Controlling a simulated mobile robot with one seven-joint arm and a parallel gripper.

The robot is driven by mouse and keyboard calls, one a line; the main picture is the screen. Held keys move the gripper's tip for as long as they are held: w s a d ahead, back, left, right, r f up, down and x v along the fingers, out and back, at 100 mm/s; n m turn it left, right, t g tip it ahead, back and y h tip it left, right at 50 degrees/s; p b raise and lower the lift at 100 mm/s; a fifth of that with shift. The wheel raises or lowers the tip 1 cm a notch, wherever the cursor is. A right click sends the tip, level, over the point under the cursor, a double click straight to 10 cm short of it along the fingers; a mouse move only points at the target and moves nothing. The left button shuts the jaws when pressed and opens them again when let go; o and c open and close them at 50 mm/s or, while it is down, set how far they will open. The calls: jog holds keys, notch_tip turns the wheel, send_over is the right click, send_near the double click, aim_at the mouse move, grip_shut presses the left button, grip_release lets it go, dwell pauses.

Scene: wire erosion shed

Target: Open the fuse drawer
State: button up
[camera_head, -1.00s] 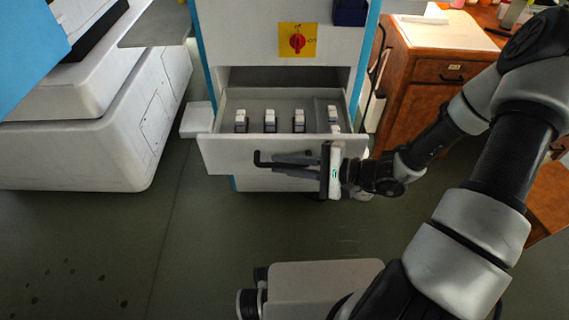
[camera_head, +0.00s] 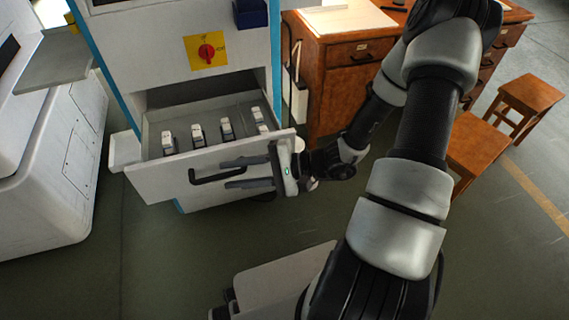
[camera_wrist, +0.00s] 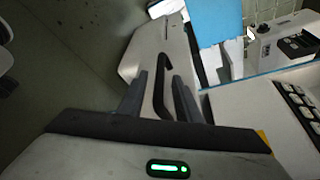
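The fuse drawer (camera_head: 165,182) stands pulled out of the white cabinet, its inside and several fuse blocks (camera_head: 197,135) in view. Its black bar handle (camera_head: 203,177) is on the drawer front. My gripper (camera_head: 226,173) is at the right part of the handle, its two fingers spread apart. In the wrist view the handle (camera_wrist: 161,85) runs between the two fingers (camera_wrist: 159,78), with gaps on both sides, so the gripper is open and not clamped on it. The drawer front (camera_wrist: 150,48) also shows there.
The cabinet carries a red knob on a yellow plate (camera_head: 206,51) and a dark blue box (camera_head: 250,13). A wooden desk (camera_head: 335,75) and stools (camera_head: 530,98) stand to the right. A white machine (camera_head: 55,170) is on the left. Floor before the drawer is clear.

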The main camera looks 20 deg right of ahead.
jog(key=p+v, duration=0.2)
jog(key=v, duration=1.1)
jog(key=shift+s+d, duration=0.15)
jog(key=shift+d, duration=0.2)
